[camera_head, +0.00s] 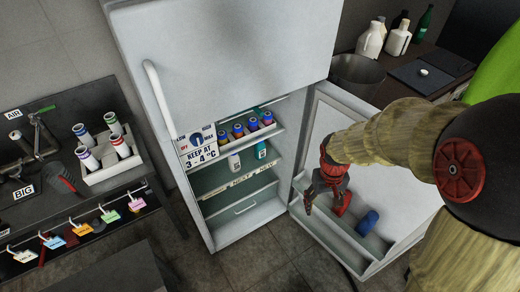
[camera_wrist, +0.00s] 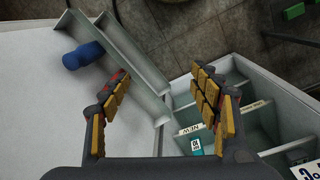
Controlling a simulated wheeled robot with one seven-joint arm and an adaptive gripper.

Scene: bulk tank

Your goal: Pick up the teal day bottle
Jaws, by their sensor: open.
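A teal bottle with a white label (camera_head: 261,150) stands inside the open fridge, at the right of the lower shelf, near the "NEW" end of the label strip. In the wrist view a teal bottle (camera_wrist: 196,146) shows at the lower middle, beside the "NEW" label. My gripper (camera_head: 325,208) is open and empty. It hangs over the fridge door's inner bins, to the right of the bottle and apart from it. In the wrist view, the gripper's padded fingers (camera_wrist: 157,95) are wide apart with nothing between them.
A white bottle (camera_head: 234,163) stands left of the teal one. Several blue-capped bottles (camera_head: 238,131) fill the shelf above. A rack of tubes (camera_head: 110,165) stands on the left bench.

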